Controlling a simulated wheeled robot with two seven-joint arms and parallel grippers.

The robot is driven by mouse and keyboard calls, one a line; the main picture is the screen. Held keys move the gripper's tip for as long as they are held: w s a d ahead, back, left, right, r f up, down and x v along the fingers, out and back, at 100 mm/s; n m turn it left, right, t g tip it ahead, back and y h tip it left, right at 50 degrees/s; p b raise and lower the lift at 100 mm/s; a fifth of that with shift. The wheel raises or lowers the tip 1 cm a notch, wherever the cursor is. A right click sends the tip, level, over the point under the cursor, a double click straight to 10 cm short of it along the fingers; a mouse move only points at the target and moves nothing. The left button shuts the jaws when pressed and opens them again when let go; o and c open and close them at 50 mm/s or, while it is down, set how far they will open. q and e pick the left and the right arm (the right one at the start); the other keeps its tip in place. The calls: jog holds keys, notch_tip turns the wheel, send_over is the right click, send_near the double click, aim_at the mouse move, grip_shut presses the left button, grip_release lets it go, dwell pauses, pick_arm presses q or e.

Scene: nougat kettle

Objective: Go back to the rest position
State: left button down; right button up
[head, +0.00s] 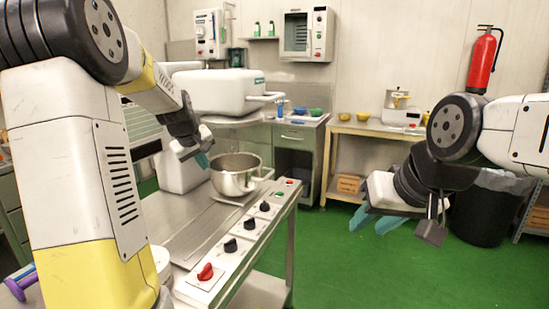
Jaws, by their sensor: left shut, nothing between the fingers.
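My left gripper (202,160) is above and just left of a steel kettle (235,182) in the head view. Its teal fingertips are shut with nothing between them and look apart from the kettle. The open kettle stands upright on the steel cooking unit (208,220), its handle pointing right. My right gripper (376,221) hangs over the green floor at the right, empty, its two teal fingers spread apart and pointing down and left.
A control panel with black knobs and a red knob (205,272) runs along the unit's front edge. A white machine (215,92) stands behind the kettle. A wooden table (350,126) with yellow bowls is at the back. A black bin (480,215) stands right. Green floor (370,275) is clear in front.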

pick_arm(q)
jog(key=s+d+r+m+h, duration=0.1)
jog(key=s+d+r+m, duration=0.2)
jog(key=s, duration=0.5)
jog(key=s+d+r+m, duration=0.1)
jog(key=s+d+r, duration=0.2)
jog(key=s+d, duration=0.3)
jog(key=s+d+f+m, duration=0.1)
jog(key=s+d+m, duration=0.1)
jog(key=s, duration=0.7)
jog(key=s+d+f+m+g+h, duration=0.1)
jog(key=s+d+f+m, duration=0.1)
jog(key=s, duration=0.7)
jog(key=shift+s+d, duration=0.15)
jog(key=shift+s, duration=0.05)
